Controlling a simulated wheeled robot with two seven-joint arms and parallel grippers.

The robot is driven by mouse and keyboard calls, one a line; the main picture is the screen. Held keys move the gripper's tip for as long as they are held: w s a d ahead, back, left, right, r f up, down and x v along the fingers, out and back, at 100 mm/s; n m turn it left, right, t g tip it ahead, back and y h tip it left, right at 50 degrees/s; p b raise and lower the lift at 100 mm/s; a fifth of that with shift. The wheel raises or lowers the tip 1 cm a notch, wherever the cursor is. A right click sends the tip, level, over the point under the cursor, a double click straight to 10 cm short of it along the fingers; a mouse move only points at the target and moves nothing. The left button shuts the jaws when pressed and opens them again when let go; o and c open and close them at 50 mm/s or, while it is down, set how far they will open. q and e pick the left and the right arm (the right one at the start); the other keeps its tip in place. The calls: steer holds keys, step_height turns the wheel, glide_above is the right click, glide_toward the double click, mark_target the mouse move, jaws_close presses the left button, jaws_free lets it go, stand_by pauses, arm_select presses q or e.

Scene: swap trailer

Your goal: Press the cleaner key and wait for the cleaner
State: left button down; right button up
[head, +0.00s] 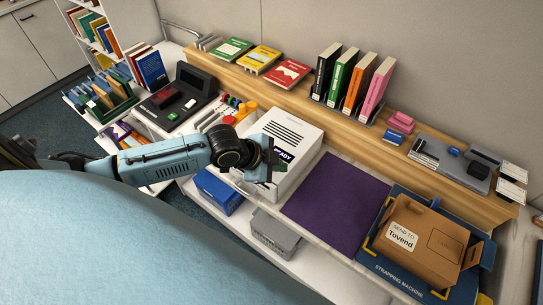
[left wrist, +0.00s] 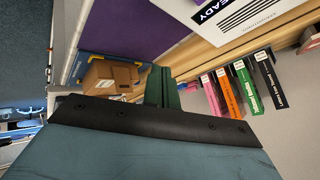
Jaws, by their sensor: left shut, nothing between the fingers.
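A white box-shaped machine (head: 285,135) with dark slots on top and a READY label stands in the middle of the counter; I take it to be the cleaner. Its label (left wrist: 212,10) also shows in the left wrist view. My left gripper (head: 268,172) is shut and empty, over the machine's front left part beside the label, hiding part of it. I cannot tell whether it touches the machine. In the left wrist view the shut fingers (left wrist: 160,86) point toward the carton and books. I cannot make out a cleaner key; it may be hidden behind the gripper.
A purple mat (head: 335,205) lies right of the machine, then an open carton (head: 420,242) on a strapping machine (head: 385,275). Books stand on the wooden shelf (head: 300,88) behind.

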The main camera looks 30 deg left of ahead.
arm_select(q)
steer(key=w+a+r+m+t, duration=0.1)
steer(key=w+a+r, duration=0.2)
steer(key=a, duration=0.3)
steer(key=shift+w+a, duration=0.4)
steer(key=shift+w, duration=0.45)
steer(key=shift+f, duration=0.2)
step_height(320, 180, down, 7)
steer(key=b, duration=0.6)
steer(key=shift+f+b, duration=0.15)
steer(key=shift+b, duration=0.25)
steer(key=shift+f+b, duration=0.35)
steer(key=shift+f, duration=0.3)
steer(key=shift+f, duration=0.4)
